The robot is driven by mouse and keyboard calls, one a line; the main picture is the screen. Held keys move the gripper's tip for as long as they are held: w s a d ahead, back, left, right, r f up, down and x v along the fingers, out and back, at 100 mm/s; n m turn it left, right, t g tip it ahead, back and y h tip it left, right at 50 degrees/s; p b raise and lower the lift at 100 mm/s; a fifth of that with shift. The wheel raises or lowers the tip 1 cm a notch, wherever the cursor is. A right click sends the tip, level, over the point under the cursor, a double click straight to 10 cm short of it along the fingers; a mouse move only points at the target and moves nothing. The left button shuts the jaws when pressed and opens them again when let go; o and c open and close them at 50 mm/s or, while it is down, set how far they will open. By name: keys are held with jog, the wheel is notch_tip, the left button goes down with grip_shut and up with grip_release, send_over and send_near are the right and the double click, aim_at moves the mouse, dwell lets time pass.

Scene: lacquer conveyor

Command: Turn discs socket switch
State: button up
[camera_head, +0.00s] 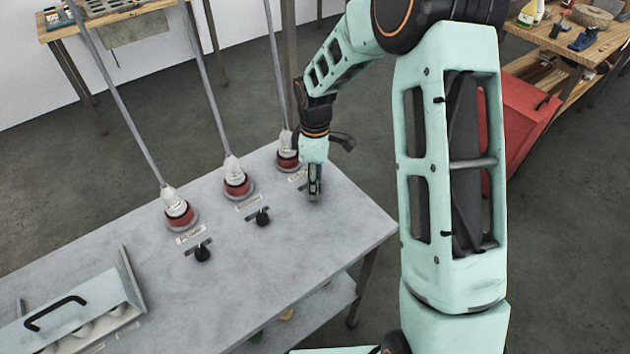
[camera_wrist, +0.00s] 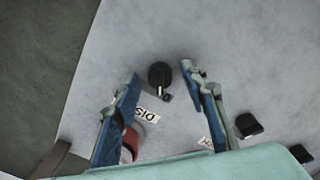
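In the wrist view, a black rotary switch (camera_wrist: 159,74) sits on the grey table top beside a white label (camera_wrist: 146,115). The label begins "DIS"; a finger covers part of it. My gripper (camera_wrist: 161,72) is open, with its two blue fingers on either side of the switch and a gap on both sides. Whether the tips reach down around it, I cannot tell. In the head view, my gripper (camera_head: 314,190) points down at the table by the farthest red socket (camera_head: 288,158), hiding that switch. The label there (camera_head: 297,177) is partly visible.
Two more black switches (camera_head: 262,217) (camera_head: 202,253) stand nearer, each by a label and a red socket (camera_head: 237,184) (camera_head: 179,214) with a plug and grey pole rising from it. A handled box (camera_head: 75,305) is at the lower left of the grey table (camera_head: 270,290).

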notch_tip(320, 180, up, 12)
dwell(0.4)
dwell(0.4)
